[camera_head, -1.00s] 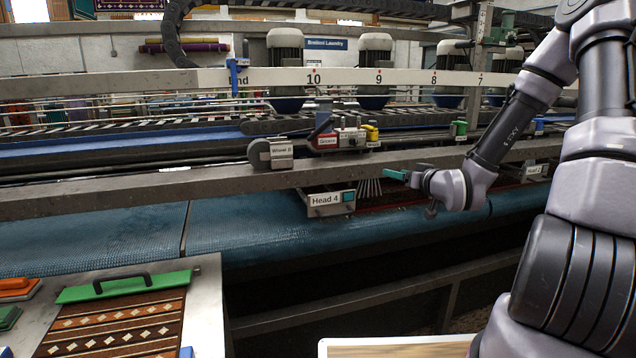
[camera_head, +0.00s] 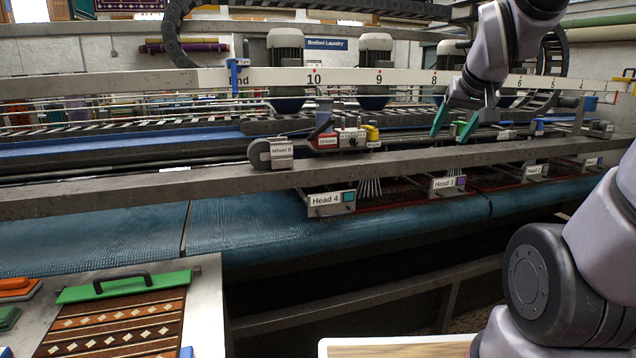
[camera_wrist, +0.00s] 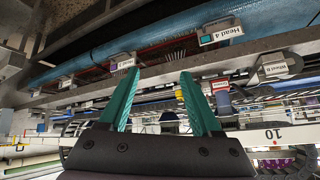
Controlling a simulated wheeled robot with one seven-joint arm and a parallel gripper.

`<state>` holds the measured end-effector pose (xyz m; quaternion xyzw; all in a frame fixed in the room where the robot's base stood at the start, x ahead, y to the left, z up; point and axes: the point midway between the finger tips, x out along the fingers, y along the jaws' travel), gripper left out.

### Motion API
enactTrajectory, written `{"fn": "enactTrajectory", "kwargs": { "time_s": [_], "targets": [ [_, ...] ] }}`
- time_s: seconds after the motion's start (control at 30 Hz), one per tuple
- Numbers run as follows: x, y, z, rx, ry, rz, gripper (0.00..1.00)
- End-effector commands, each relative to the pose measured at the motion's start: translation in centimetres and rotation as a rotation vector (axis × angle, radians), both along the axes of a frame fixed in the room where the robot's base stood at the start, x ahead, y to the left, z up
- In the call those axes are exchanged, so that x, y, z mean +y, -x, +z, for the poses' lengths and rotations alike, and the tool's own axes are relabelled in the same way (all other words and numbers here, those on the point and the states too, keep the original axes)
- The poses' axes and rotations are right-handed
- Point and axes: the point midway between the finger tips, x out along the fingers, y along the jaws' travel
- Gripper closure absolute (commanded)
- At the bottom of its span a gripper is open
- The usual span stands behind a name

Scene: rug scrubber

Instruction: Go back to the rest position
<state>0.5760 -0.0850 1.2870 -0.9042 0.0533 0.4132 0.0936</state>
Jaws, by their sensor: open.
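My gripper (camera_head: 454,124) has green fingers and hangs from my raised arm at the right of the head view. Its fingers are spread apart and nothing shows between them. It is in front of the white numbered rail (camera_head: 390,78), near the number 8, and above the grey beam (camera_head: 420,158). In the wrist view both green fingers of my gripper (camera_wrist: 158,90) are apart and empty, with the machine behind them.
The rug scrubber carries labelled heads, Head 4 (camera_head: 332,203) and Head 3 (camera_head: 448,186), over a blue wet bed (camera_head: 130,236). A side table (camera_head: 208,300) at lower left holds a patterned rug (camera_head: 115,325) under a green clamp bar (camera_head: 124,286). A wood-topped surface (camera_head: 400,348) is at the bottom.

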Motion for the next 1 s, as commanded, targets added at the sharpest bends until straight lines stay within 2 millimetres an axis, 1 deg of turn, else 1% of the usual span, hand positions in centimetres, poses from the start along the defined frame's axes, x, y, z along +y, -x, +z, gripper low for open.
{"fn": "enactTrajectory", "kwargs": {
  "time_s": [0.03,0.1,0.2,0.3,0.33,0.47,1.0],
  "targets": [
    [0.5,2.0,1.3,0.004,-0.041,-0.012,0.35],
    [1.1,4.6,2.3,0.031,-0.104,-0.027,0.35],
    [1.9,7.7,3.3,0.065,-0.185,-0.038,0.35],
    [2.5,9.7,3.8,0.089,-0.24,-0.04,0.35],
    [2.6,10.1,3.9,0.094,-0.25,-0.04,0.35],
    [2.8,10.8,4.0,0.106,-0.271,-0.04,0.35],
    [2.8,10.9,4.0,0.107,-0.272,-0.04,0.35]
  ]
}}
